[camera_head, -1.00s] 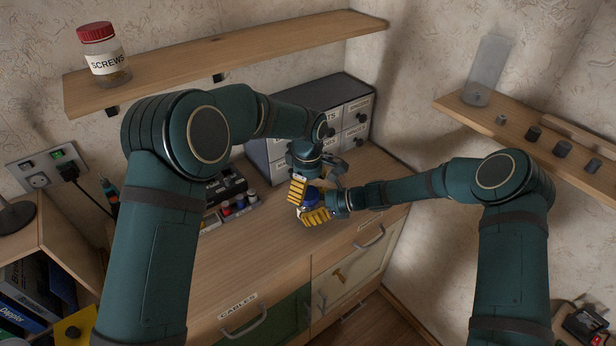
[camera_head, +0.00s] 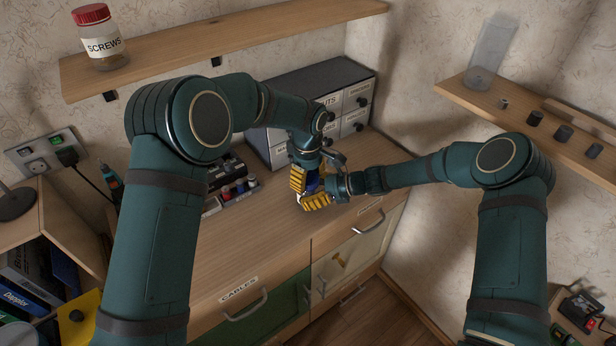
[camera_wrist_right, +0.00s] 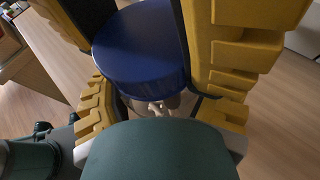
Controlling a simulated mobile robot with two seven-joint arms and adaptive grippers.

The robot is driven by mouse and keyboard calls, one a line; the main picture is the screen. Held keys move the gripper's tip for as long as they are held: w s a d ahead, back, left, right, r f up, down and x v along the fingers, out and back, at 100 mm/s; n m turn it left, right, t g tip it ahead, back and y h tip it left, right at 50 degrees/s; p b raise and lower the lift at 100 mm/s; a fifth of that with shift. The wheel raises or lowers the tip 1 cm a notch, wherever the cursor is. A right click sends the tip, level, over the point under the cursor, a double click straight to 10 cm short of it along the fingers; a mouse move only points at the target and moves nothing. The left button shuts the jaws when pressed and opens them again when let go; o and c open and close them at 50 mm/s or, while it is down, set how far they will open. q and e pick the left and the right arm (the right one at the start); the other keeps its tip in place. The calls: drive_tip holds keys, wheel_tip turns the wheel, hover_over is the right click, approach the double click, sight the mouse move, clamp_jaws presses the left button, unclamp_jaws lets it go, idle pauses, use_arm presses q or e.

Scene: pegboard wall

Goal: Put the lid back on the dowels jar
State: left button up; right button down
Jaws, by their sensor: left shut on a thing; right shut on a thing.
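The dark blue round lid (camera_wrist_right: 140,45) sits between large yellow-padded fingers in the right wrist view. Only a small blue patch of it (camera_head: 312,184) shows in the head view. Below it, part of a clear jar with pale dowels (camera_wrist_right: 152,106) shows between smaller yellow-padded fingers; most is hidden. My left gripper (camera_head: 301,180) comes from above and is shut on the lid. My right gripper (camera_head: 320,198) comes from the right, close against it, and is shut on the jar. Lid and jar are very close; I cannot tell whether the lid is seated.
The wooden worktop (camera_head: 240,240) below is mostly clear. A grey drawer cabinet (camera_head: 300,90) stands behind the grippers. A screws jar (camera_head: 100,40) stands on the upper shelf; a right-hand shelf (camera_head: 480,105) holds small items.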

use_arm(q)
drive_tip(key=shift+m, duration=0.9)
drive_tip(key=o, duration=1.3)
drive_tip(key=shift+r, duration=0.15)
drive_tip(key=shift+r, duration=2.15)
